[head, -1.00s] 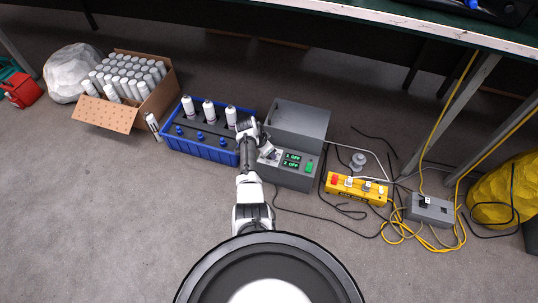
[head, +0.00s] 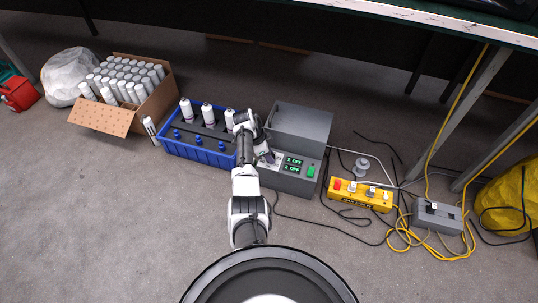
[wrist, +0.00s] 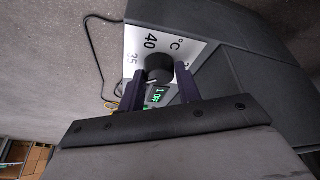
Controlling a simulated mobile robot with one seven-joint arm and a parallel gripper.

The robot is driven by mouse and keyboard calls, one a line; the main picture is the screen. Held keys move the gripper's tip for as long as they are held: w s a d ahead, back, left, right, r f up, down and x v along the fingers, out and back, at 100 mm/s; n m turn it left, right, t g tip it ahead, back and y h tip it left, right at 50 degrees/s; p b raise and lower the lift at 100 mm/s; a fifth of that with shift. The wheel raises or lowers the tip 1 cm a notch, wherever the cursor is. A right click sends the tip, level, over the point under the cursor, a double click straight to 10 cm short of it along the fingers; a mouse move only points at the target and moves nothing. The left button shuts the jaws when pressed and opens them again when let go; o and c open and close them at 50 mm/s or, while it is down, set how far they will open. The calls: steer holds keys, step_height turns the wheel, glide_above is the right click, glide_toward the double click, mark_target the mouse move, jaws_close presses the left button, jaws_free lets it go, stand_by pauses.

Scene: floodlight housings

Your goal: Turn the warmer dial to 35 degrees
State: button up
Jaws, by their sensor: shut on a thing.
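The warmer is a grey box (head: 302,122) with a sloping front panel, right of the blue crate. In the wrist view the dial (wrist: 158,66) is a round black knob on a white scale plate (wrist: 137,40) marked 35, 40 and °C. A light mark shows on the knob's lower side, but I cannot tell which number it points at. My gripper (wrist: 159,76) is shut on the dial, one finger on each side. In the head view my gripper (head: 266,155) covers the dial.
The blue crate (head: 202,153) holds white bottles and blue-topped items. A cardboard box (head: 100,117) of white cans stands farther left. A yellow switch box (head: 360,196), a grey box (head: 437,217) and loose cables lie right of the warmer. Floor in front is clear.

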steer(key=o, duration=1)
steer(key=shift+c, duration=0.2)
steer(key=p+v, duration=0.4)
steer(key=v, duration=1)
